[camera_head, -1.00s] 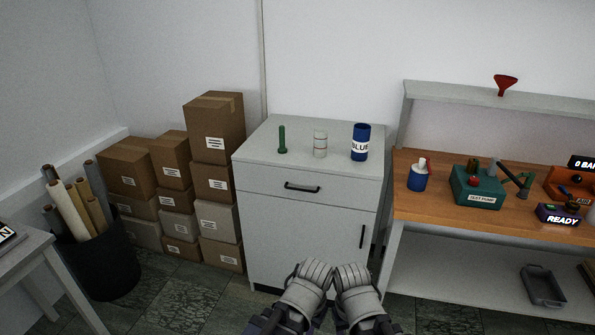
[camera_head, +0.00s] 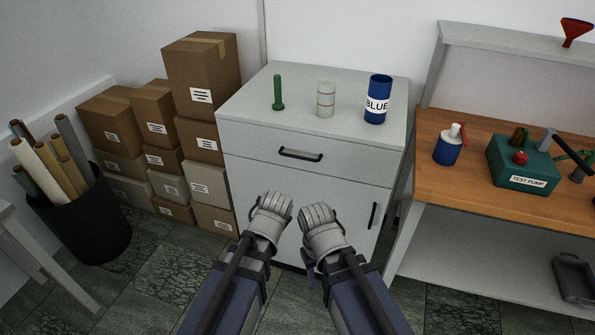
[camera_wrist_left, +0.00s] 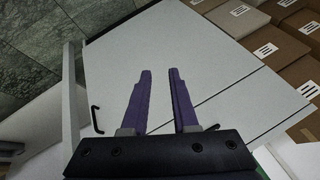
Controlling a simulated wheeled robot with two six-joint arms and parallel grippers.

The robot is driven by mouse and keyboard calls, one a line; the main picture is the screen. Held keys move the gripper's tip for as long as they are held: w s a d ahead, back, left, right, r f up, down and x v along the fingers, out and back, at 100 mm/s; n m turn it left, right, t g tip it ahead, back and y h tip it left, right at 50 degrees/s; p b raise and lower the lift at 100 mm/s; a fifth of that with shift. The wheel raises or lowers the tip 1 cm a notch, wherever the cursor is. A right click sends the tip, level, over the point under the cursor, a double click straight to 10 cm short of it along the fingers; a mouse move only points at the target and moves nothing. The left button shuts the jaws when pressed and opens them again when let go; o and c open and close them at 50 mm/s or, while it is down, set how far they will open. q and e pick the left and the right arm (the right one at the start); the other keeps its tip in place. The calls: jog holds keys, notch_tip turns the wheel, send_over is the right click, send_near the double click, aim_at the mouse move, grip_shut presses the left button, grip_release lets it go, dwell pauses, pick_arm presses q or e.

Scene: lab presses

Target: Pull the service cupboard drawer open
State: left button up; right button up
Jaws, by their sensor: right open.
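The grey service cupboard (camera_head: 240,185) stands ahead, its top drawer (camera_head: 245,141) closed flush above a door. The drawer has a black bar handle (camera_head: 300,154) at its middle. My left gripper (camera_head: 271,203) is in front of the door, below the drawer handle in the picture. In the left wrist view its two purple fingers (camera_wrist_left: 160,75) are apart and empty, facing the cupboard front (camera_wrist_left: 195,55). My right gripper (camera_head: 321,216) is beside it, open, its fingertips mostly hidden by its own wrist. Neither touches the handle visibly.
A green bolt-like piece (camera_head: 278,94), a clear jar (camera_head: 326,99) and a blue bottle (camera_head: 377,100) stand on the cupboard. Stacked cartons (camera_head: 203,88) stand to its left, a wooden bench (camera_head: 465,190) to its right. Floor (camera_head: 165,275) in front is clear.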

aim_at(300, 157)
pick_arm(q)
jog(key=w+f+m+t+h+b, duration=0.15)
jog(key=w+m+t+b, duration=0.5)
jog(key=w, duration=0.65)
jog(key=w+d+r+m+t+h+b, duration=0.1)
jog(key=w+d+m+t+h+b, duration=0.1)
jog(key=w+b, duration=0.1)
jog(key=w+d+r+m+t+h+b, duration=0.1)
jog(key=w+d+r+m+t+b, duration=0.1)
jog(key=w+m+b, duration=0.1)
jog(key=w+d+r+m+t+h+b, duration=0.2)
jog(key=w+d+m+b, duration=0.1)
jog(key=w, duration=0.1)
jog(key=shift+w+r+h, duration=0.25)
jog(key=shift+w+h, duration=0.1)
jog(key=shift+w, duration=0.05)
pick_arm(e)
notch_tip(300, 157, down, 19)
jog(key=shift+r, duration=0.15)
pick_arm(q)
grip_shut()
